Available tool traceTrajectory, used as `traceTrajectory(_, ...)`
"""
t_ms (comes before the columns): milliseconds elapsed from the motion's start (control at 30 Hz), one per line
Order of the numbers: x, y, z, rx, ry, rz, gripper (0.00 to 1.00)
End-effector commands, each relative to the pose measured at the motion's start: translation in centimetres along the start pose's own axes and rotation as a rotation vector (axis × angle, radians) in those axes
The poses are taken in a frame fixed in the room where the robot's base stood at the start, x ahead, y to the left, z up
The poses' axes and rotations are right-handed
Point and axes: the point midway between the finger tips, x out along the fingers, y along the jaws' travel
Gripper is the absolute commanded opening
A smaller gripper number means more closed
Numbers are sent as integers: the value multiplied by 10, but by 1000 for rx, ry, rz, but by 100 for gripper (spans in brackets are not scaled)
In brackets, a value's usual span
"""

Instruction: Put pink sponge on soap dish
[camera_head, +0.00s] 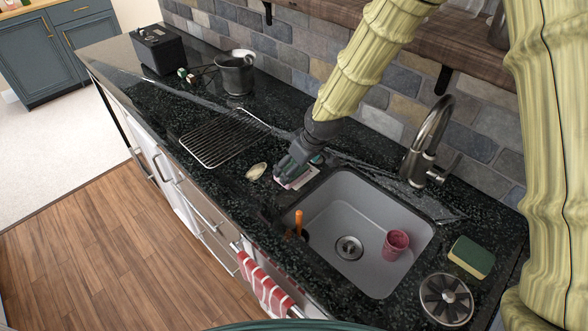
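My gripper (288,178) points down at the counter, just left of the sink's back left corner. A flat pink-and-white thing (301,180), which may be the pink sponge, shows under and beside its fingers. The gripper hides part of it, and I cannot tell whether the fingers are closed on it. A small oval cream-coloured dish (257,171), which looks like the soap dish, lies on the counter just left of the gripper, apart from it. Its inside looks empty at this size.
A green-and-yellow sponge (472,256) and round black item (446,298) lie right. A wire rack (224,137), grey pot (236,76) and black box (158,50) stand left. The faucet (427,145) rises behind the sink.

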Motion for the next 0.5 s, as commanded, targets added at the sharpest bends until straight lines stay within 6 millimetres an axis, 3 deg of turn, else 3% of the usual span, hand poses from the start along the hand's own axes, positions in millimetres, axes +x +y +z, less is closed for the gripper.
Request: traceTrajectory(500,-68,0,0,0,2,0,100)
